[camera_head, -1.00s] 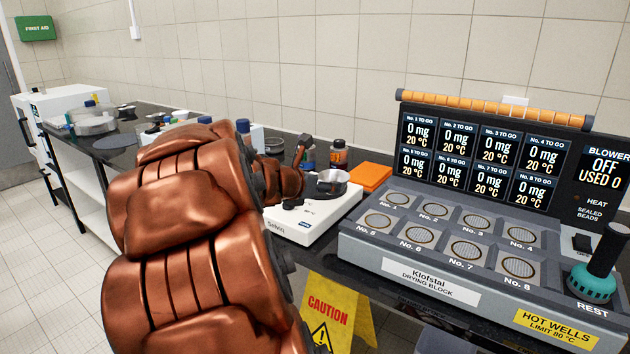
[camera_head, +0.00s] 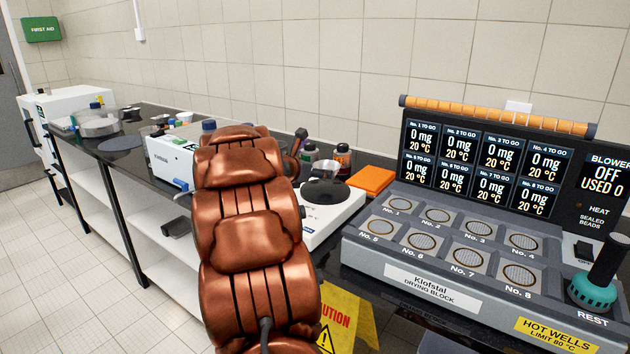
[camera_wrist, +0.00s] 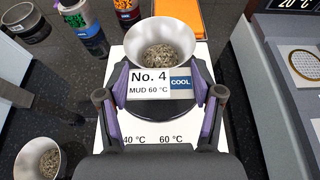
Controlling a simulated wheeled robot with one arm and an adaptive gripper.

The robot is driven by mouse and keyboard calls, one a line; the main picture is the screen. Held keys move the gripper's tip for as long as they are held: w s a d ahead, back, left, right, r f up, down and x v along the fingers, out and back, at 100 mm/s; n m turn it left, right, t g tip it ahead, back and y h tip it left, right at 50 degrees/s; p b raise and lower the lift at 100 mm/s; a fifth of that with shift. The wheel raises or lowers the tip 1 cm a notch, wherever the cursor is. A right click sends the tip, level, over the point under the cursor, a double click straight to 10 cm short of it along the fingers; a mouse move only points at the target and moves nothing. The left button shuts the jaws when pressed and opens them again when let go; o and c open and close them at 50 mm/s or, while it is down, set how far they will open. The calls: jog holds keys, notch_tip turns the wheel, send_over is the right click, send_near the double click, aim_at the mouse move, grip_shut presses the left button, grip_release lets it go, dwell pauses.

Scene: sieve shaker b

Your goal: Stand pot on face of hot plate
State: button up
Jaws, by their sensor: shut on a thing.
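The pot (camera_wrist: 160,50) is a pale metal cup with a flared rim and dark grains inside. Its label reads "No. 4, MUD 60 °C", with a blue "COOL" patch. My gripper (camera_wrist: 162,88) is shut on it, with purple-padded fingers at both sides. The hot plate is white with a round black face (camera_head: 324,193), right of my arm in the head view. In the wrist view its white body (camera_wrist: 150,138), marked 40 °C and 60 °C, lies under the gripper. I cannot tell whether the pot touches the face.
Another pot with grains (camera_wrist: 38,160) stands left of the hot plate. Bottles (camera_head: 343,157) stand behind it, and an orange pad (camera_head: 372,181) lies to its right. The drying block (camera_head: 450,245) fills the right. A yellow caution sign (camera_head: 345,310) stands in front.

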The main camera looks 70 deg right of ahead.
jog(key=shift+w+d+f, duration=0.1)
jog(key=shift+w+d, duration=0.05)
jog(key=shift+d, duration=0.15)
jog(key=shift+f, duration=1.65)
jog(key=shift+f+b, duration=0.25)
jog(key=shift+b, duration=0.1)
jog(key=o, duration=1.1)
jog(key=shift+o, duration=0.2)
jog(key=shift+r, duration=0.15)
